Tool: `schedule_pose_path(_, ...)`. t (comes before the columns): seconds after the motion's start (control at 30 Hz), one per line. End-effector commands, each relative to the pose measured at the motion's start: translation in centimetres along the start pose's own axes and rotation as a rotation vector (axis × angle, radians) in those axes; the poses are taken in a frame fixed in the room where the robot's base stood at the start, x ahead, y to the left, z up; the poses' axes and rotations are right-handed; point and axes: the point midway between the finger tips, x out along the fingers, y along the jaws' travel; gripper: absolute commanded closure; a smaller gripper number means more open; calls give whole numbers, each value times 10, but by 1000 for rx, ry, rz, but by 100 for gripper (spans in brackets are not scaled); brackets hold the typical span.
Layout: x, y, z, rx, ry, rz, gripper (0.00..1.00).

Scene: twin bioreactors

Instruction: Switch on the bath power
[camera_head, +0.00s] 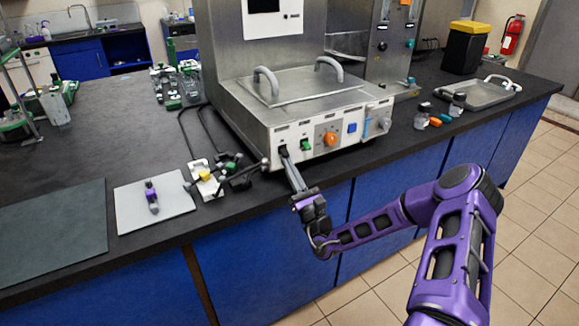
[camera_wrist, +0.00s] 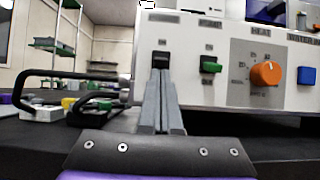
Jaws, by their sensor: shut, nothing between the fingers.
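The bath (camera_head: 315,115) is a steel box with a lid and two curved handles, standing on the dark bench. Its white front panel (camera_wrist: 225,40) carries a black rocker switch (camera_wrist: 161,61), a green rocker switch (camera_wrist: 209,65), an orange knob (camera_wrist: 266,73) and a blue button (camera_wrist: 306,75). In the head view my gripper (camera_head: 285,155) reaches the panel's left end.
Clamps and small fittings (camera_head: 215,172) lie on the bench left of the panel, close to my gripper. A white mat (camera_head: 170,215) holds a small purple item. Jars (camera_head: 422,115) and a steel tray (camera_head: 475,95) stand to the right.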

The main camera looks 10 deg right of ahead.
Motion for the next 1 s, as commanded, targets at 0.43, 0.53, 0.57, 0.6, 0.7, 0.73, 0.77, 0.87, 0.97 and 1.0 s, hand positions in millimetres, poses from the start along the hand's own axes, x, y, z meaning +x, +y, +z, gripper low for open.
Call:
schedule_pose_path(0.43,4,0,10,1,0,0,100)
schedule_pose_path(0.53,5,0,14,1,0,0,100)
schedule_pose_path(0.57,6,0,16,0,0,0,100)
schedule_pose_path(0.6,6,0,18,0,0,-1,100)
schedule_pose_path(0.7,3,0,12,0,0,0,100)
schedule_pose_path(0.73,3,0,12,0,0,0,100)
schedule_pose_path(0.77,3,0,12,0,0,0,100)
schedule_pose_path(0.87,3,0,13,0,0,0,100)
schedule_pose_path(0.97,2,-2,14,0,0,0,100)
schedule_pose_path(1.0,2,-3,15,0,0,0,100)
